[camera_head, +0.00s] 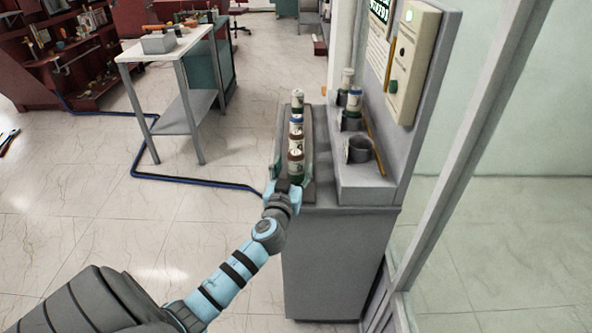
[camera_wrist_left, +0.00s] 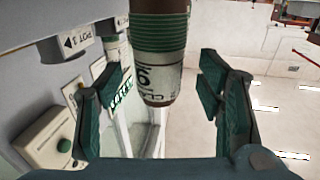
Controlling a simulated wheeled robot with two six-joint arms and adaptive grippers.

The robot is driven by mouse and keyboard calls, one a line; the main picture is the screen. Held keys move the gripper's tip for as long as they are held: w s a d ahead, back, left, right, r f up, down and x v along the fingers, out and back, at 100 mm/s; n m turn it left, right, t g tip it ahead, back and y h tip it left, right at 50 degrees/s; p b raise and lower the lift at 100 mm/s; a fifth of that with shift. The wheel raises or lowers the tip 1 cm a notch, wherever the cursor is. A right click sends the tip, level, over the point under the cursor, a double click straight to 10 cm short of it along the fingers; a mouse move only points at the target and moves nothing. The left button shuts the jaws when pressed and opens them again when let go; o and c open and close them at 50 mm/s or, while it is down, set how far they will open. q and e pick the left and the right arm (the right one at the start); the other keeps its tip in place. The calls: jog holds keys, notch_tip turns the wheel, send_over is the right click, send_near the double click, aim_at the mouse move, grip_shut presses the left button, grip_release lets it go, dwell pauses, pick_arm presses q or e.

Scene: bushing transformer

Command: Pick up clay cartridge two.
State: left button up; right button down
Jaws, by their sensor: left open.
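Several cartridges stand in a row on the grey cabinet. The nearest is a brown and green cartridge (camera_head: 295,168) with a pale label. My left gripper (camera_head: 289,176) is at the near end of this row, its fingers on either side of the nearest cartridge. In the left wrist view, a cartridge (camera_wrist_left: 158,60) with green ribs, a brown body and a white label hangs into the picture between the open fingers of my left gripper (camera_wrist_left: 165,100). Gaps show on both sides of it. Its label mark is not clear enough to name. My right gripper is out of view.
A glass partition (camera_head: 500,150) is at the right.

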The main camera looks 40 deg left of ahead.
pick_arm(q)
jog(key=shift+x, duration=1.4)
jog(key=c, duration=1.4)
jog(key=shift+r, duration=0.15)
jog(key=shift+c, duration=0.2)
